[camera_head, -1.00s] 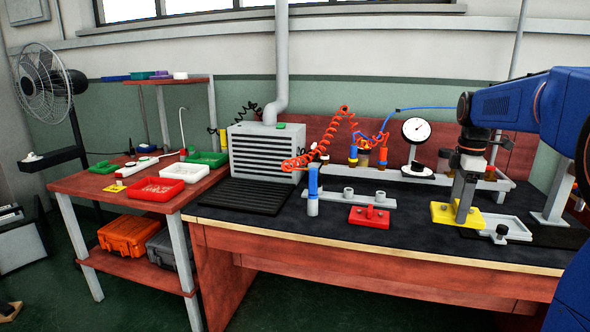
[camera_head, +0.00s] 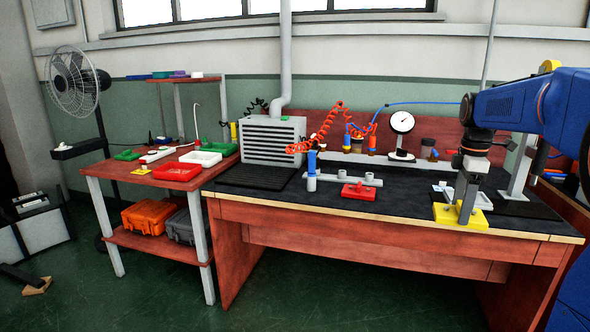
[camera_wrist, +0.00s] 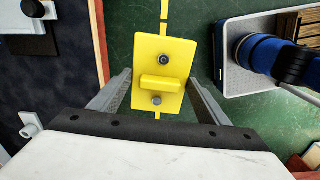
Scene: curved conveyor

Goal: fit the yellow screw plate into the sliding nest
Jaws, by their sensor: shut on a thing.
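The yellow screw plate (camera_head: 446,215) is in my gripper (camera_head: 466,217), which is shut on it. My fingers (camera_wrist: 160,90) flank the block. Green floor shows beneath the plate, just outside the bench's front edge. A cropped grey piece with a black knob (camera_wrist: 34,9) shows top left in the wrist view.
The dark bench top (camera_head: 400,208) holds a red block with a knob (camera_head: 358,193), a grey bar with cylinders (camera_head: 345,178) and a dial gauge (camera_head: 402,124). A side table (camera_head: 115,179) with trays stands left.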

